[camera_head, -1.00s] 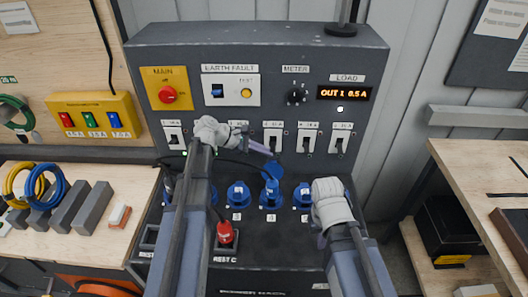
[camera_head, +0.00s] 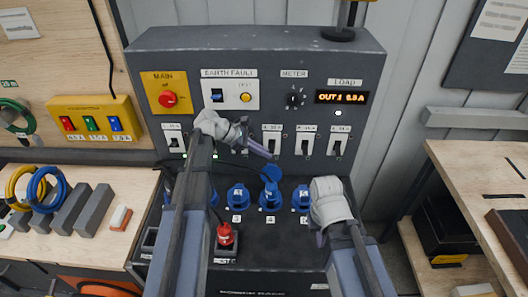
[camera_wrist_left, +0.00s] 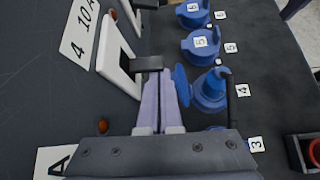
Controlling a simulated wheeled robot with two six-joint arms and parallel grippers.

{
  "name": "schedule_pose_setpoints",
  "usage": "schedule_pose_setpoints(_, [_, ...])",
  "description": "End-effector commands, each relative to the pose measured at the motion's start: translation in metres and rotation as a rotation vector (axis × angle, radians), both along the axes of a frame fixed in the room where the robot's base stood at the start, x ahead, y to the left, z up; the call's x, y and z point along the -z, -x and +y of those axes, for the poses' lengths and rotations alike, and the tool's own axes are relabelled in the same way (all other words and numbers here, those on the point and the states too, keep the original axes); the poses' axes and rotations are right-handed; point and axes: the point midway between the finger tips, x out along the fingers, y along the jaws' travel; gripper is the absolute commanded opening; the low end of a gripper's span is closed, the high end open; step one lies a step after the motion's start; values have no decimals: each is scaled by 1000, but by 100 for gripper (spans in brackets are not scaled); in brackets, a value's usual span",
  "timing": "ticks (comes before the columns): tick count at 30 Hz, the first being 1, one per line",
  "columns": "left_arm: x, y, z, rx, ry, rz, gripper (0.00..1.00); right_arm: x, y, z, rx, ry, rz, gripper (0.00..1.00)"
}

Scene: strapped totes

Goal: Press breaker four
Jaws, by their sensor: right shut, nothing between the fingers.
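Breaker four (camera_head: 272,143) is a white-framed switch with a dark lever in the panel's breaker row. In the left wrist view its frame (camera_wrist_left: 117,58) stands beside a "4 10 A" label (camera_wrist_left: 82,30). My left gripper (camera_head: 269,155) reaches from the left to just below this breaker. In the left wrist view its two fingers (camera_wrist_left: 160,82) lie together, shut and empty, with tips at the dark lever (camera_wrist_left: 148,63); I cannot tell whether they touch it. My right gripper (camera_head: 320,238) is shut and empty, pointing down in front of the lower panel.
Blue sockets (camera_head: 238,197) line the sloped shelf below the breakers, one with its lid (camera_head: 271,174) raised close to my left fingers. The main knob (camera_head: 168,99) and load display (camera_head: 341,97) are above.

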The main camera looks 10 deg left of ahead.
Motion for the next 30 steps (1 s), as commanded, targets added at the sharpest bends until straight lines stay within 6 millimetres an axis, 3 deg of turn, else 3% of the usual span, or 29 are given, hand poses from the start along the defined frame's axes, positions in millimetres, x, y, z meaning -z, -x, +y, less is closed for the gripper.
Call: schedule_pose_setpoints(30, [-24,0,0,-2,4,-6,0,-23,0,0,0,0,0,0])
